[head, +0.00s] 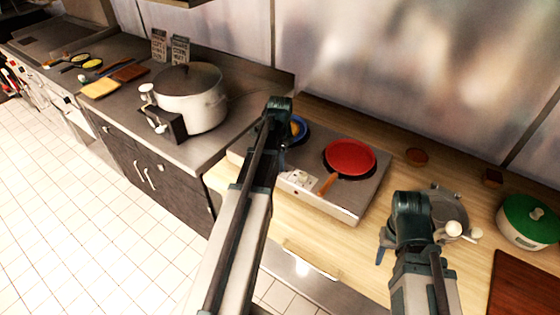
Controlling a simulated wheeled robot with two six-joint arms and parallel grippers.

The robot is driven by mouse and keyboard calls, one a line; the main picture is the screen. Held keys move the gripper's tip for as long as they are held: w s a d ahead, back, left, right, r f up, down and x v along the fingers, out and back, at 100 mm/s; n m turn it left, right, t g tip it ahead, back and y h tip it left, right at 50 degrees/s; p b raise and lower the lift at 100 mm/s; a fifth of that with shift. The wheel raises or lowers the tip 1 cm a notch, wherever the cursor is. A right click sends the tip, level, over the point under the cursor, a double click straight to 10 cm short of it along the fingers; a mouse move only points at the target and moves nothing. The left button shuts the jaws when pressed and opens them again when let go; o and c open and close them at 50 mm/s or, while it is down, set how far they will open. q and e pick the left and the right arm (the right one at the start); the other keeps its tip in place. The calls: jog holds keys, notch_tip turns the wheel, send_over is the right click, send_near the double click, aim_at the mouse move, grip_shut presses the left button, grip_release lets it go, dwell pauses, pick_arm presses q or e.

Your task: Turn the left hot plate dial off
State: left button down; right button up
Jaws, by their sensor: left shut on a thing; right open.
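The hot plate (347,206) is a silver double-burner unit on the wooden counter. A red pan (350,157) sits on its right burner and a blue pan (299,127) on its left one, partly covered by my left arm. Part of the front panel with pale controls (300,179) shows right of that arm. The left dial is hidden behind the arm. My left gripper (267,152) is at the left part of the panel, shut on what appears to be that dial; its fingertips are mostly hidden. My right gripper (384,250) is open and empty above the counter, right of the hot plate.
A grey round device (448,211) is beside my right wrist. A green-lidded pot (528,221) and a brown board (522,285) are at the right. The counter front is mostly clear.

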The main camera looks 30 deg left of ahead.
dwell(0.4)
pick_arm(q)
jog(key=shift+c, duration=2.3)
grip_release()
jog(key=shift+r, duration=0.2)
notch_tip(320, 180, up, 13)
jog(key=p, duration=1.3)
jog(key=shift+r+p, duration=0.2)
jog(key=shift+p, duration=0.2)
